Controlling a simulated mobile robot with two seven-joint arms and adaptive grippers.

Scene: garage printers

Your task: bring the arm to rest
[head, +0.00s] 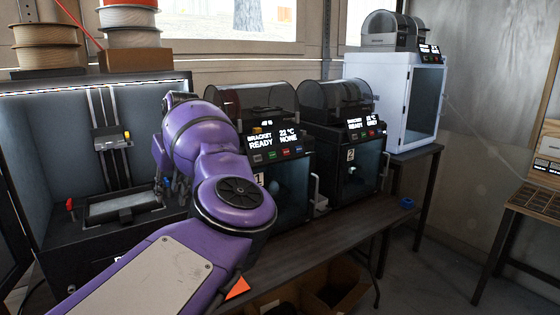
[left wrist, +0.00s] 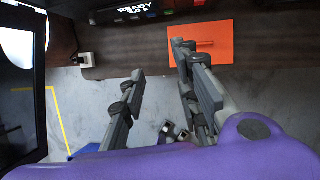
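My left arm (head: 175,270), purple, comes in from the lower left of the head view and reaches over the bench, in front of the printers. My left gripper (left wrist: 160,65) shows in the left wrist view with its two dark fingers apart and nothing seen between them. In the head view the gripper is small, dark and mostly hidden beside the purple wrist, near the left open printer. My right gripper is in neither view.
An open printer (head: 60,245) stands left of the wrist. Printers reading "READY" (head: 290,190) (head: 350,175) stand right. An orange sheet (left wrist: 225,42) lies on the bench (head: 340,238); its corner shows below my arm. A blue ring (head: 407,203) sits at the bench's right end.

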